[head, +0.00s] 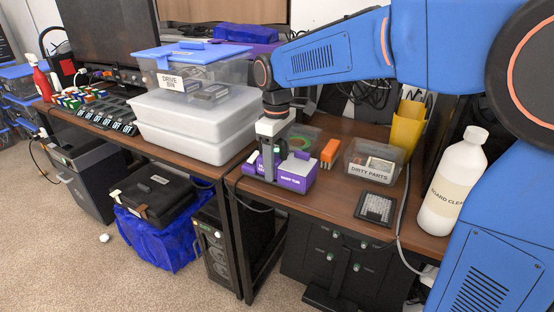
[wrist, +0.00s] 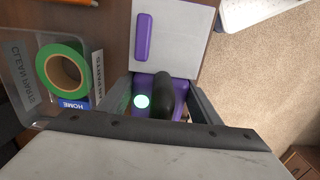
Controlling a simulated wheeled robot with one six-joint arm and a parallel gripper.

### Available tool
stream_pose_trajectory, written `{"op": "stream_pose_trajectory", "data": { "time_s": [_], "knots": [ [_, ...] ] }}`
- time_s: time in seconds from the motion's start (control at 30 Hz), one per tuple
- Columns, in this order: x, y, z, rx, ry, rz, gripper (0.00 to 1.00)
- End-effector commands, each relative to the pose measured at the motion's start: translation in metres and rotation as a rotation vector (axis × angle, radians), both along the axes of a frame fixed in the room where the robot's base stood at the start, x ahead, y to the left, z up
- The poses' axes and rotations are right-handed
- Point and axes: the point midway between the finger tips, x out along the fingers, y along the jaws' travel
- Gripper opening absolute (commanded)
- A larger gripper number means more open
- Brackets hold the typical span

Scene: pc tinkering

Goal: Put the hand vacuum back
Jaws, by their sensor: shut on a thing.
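The hand vacuum (wrist: 178,88), purple with a dark handle and a pale lit round spot, is between the fingers of my gripper (wrist: 160,98) in the wrist view. My gripper is shut on it. In the head view my gripper (head: 268,160) points down at the front left corner of the right desk. A purple and grey block with a white-lettered label (head: 298,178) stands on the desk right beside it. In the wrist view a pale grey panel with a purple strip (wrist: 185,40) lies just beyond the vacuum. Whether the vacuum touches it, I cannot tell.
A clear bin with green tape (wrist: 62,72) is close on the left in the wrist view. An orange item (head: 330,152), a dirty parts bin (head: 375,160), a keypad (head: 376,207) and a white bottle (head: 452,185) stand to the right. White boxes (head: 193,125) are left.

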Motion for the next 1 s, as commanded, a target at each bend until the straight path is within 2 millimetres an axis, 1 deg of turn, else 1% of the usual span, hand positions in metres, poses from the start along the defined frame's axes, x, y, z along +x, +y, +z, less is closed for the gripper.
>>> {"op": "stream_pose_trajectory", "data": {
  "time_s": [0.7,0.73,0.77,1.0],
  "knots": [
    [0.0001,0.0000,-0.0031,0.001,-0.001,0.000,0.17],
    [0.0001,0.0000,-0.0032,0.001,-0.001,0.000,0.60],
    [0.0001,0.0000,-0.0031,0.000,-0.001,0.000,0.67],
    [0.0000,0.0000,-0.0033,0.000,0.000,0.000,0.67]
  ]
}}
